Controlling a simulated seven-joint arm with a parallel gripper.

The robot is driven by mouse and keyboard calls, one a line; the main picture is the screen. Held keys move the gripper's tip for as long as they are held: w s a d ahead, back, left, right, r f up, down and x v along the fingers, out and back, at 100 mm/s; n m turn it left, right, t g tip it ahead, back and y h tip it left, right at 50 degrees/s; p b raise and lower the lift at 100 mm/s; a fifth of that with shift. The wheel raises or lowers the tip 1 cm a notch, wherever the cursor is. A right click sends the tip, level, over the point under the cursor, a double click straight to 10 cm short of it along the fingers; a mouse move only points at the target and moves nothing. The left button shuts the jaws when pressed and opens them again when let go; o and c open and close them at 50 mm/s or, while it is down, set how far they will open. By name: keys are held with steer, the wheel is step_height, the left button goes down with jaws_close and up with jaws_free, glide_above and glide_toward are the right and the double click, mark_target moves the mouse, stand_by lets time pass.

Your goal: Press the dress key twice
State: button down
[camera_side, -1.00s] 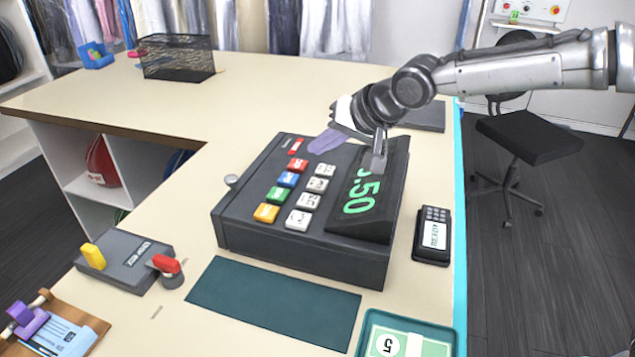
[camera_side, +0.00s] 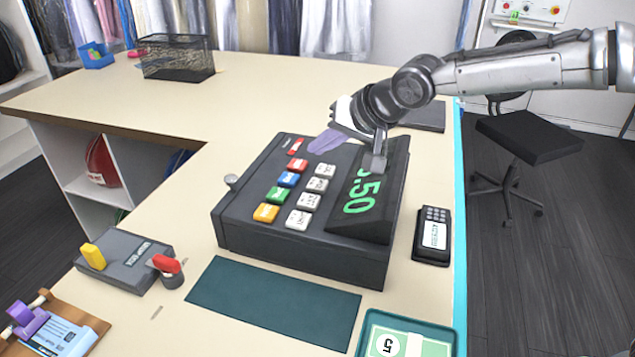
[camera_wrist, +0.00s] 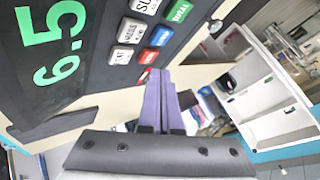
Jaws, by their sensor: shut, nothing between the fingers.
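The cash register (camera_side: 235,225) stands on the counter with a column of coloured keys and a column of white keys. The red key (camera_side: 298,165), blue key (camera_side: 288,179), green key (camera_side: 277,194) and yellow key (camera_side: 266,213) show in the side view. I cannot read which key is the dress key. My gripper (camera_side: 315,149) is shut and empty, its purple fingers above the register's far end, beyond the red key. In the wrist view the fingers (camera_wrist: 160,76) are together, close to the red key (camera_wrist: 148,56); contact is not visible.
The register's green-digit display (camera_side: 362,190) lies below my wrist. A card terminal (camera_side: 433,235) stands to its right. A dark green mat (camera_side: 275,300) and a money tray (camera_side: 372,322) lie in front. A wire basket (camera_side: 177,58) stands at the back left.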

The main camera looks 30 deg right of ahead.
mark_target(321, 186)
stand_by(0.8)
step_height(321, 186, up, 4)
steer(key=shift+f, duration=0.1)
stand_by(0.3)
steer(key=shift+f, duration=4.35)
steer(key=shift+f, duration=0.15)
steer(key=shift+f, duration=0.3)
